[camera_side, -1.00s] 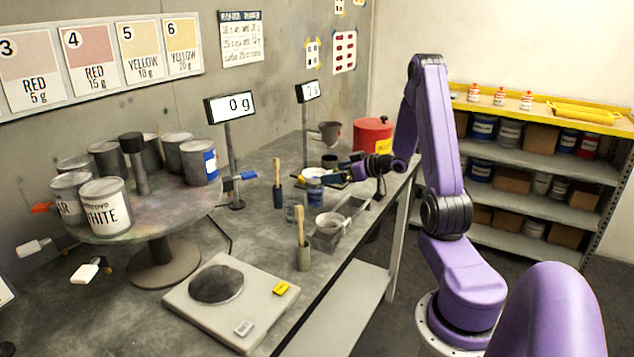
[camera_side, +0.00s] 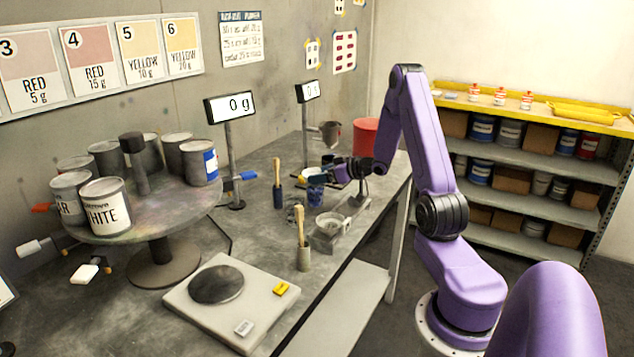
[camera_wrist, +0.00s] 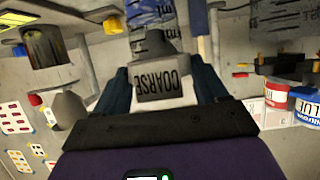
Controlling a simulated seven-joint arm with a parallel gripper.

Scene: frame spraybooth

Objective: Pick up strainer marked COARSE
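The strainer marked COARSE (camera_wrist: 164,85) is in the middle of the wrist view, its dark label upside down on a pale body. My gripper (camera_wrist: 160,75) has its two dark blue fingers apart, one on each side of the strainer. A small gap seems to show by the right finger; I see no firm contact. In the side view my gripper (camera_side: 332,173) is low over the far part of the bench, by a blue patterned cup (camera_side: 315,188). The strainer is too small to make out there. In the wrist view a blue and white patterned surface (camera_wrist: 150,14) lies beyond the strainer.
A grey cup (camera_side: 330,133) and a display post (camera_side: 307,135) are close by at the back.

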